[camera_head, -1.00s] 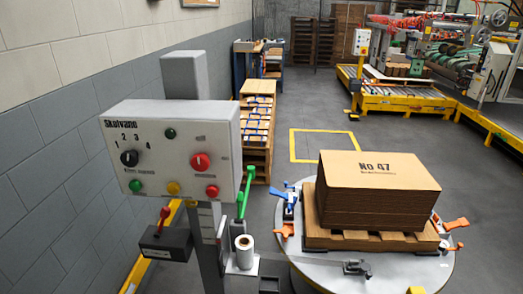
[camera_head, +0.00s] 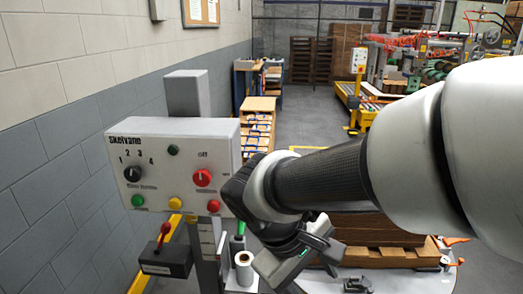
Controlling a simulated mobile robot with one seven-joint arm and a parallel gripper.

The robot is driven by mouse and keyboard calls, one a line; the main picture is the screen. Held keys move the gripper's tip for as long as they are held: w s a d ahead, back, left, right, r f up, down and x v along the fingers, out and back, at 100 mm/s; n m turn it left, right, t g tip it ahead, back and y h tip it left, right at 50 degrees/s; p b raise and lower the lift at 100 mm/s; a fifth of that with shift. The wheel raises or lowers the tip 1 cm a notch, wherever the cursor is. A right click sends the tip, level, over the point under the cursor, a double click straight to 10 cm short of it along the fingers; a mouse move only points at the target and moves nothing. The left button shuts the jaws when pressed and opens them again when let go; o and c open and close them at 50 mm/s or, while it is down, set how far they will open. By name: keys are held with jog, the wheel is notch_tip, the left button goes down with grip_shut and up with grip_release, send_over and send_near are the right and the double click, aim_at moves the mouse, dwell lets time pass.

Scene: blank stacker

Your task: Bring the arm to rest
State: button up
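My arm reaches in from the right edge across the picture. My gripper (camera_head: 285,277) hangs at its end, pointing down, in front of the round table and just right of the control panel. Its fingers are small and partly cut by the lower edge, so I cannot tell if it is open or holds anything. The grey control panel (camera_head: 170,183) on its post shows a black selector knob (camera_head: 133,174), a red knob (camera_head: 202,178) and several coloured buttons.
A stack of cardboard (camera_head: 370,229) on a pallet (camera_head: 385,261) stands on the round table (camera_head: 405,284), largely behind my arm. A white roll (camera_head: 244,270) and a red-handled lever box (camera_head: 166,259) sit below the panel. A brick wall (camera_head: 60,120) runs along the left.

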jog(key=s+d+r+m+t+y+p, duration=0.1)
jog(key=d+r+m+t+y+p, duration=0.1)
jog(key=r+p, duration=0.6)
jog(key=s+d+r+m+t+y+p, duration=0.1)
jog(key=r+m+p, duration=0.4)
jog(key=r, duration=1)
jog(key=s+d+y+p, duration=0.1)
jog(key=p, duration=0.2)
jog(key=shift+d+r+t+y, duration=0.15)
jog(key=shift+r+t+y, duration=0.15)
jog(key=shift+r+t, duration=0.1)
